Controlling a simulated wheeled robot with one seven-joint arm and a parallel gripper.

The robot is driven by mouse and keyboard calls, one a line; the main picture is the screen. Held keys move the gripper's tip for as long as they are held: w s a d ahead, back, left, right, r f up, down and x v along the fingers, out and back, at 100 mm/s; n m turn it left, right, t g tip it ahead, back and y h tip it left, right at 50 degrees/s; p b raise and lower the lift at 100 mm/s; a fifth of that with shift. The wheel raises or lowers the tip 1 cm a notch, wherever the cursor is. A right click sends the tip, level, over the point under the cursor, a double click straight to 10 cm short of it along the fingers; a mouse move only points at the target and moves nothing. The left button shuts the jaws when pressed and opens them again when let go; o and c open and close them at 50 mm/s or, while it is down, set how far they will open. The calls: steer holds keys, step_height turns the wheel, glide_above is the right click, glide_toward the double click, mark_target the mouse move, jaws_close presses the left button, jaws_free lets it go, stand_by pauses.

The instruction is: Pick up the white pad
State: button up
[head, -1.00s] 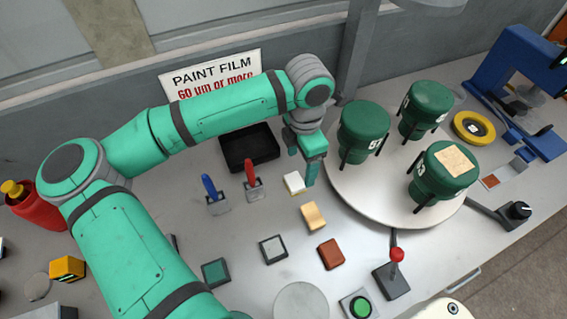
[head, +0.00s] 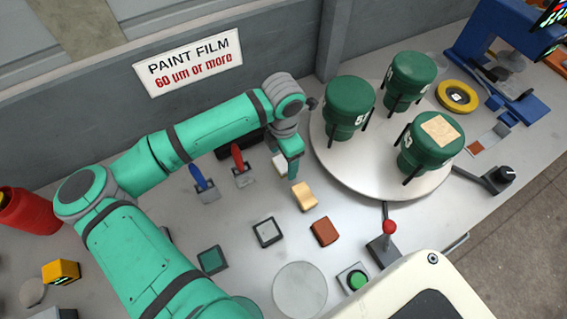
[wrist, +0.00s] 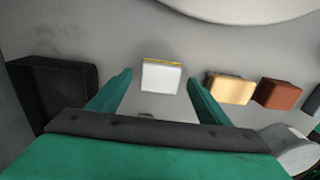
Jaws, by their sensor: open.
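The white pad (wrist: 161,76) lies on the grey table, a small square block with a thin yellow layer along its far edge. In the wrist view it sits between and a little beyond the tips of my open gripper (wrist: 160,80). In the head view the white pad (head: 280,165) is partly hidden behind my gripper (head: 291,172), which points down beside it. Nothing is held. I cannot tell the exact height of the fingertips above the table.
A tan pad (head: 305,197) and a red-brown pad (head: 324,232) lie close by. The turntable (head: 390,190) with three green cylinders stands to the right. Blue (head: 199,178) and red (head: 237,157) levers stand to the left. A black tray (wrist: 55,95) is left in the wrist view.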

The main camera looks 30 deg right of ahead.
steer(key=shift+f, duration=0.5)
steer(key=c, duration=1.1)
steer(key=shift+r, duration=0.15)
steer(key=shift+r, duration=0.6)
steer(key=s+r, duration=0.4)
steer(key=s+d+r, duration=0.1)
steer(key=s+r, duration=0.2)
steer(key=s, duration=0.2)
steer(key=s+d+r, duration=0.1)
steer(key=s+r, duration=0.3)
steer(key=s, duration=0.1)
steer(key=shift+r, duration=0.3)
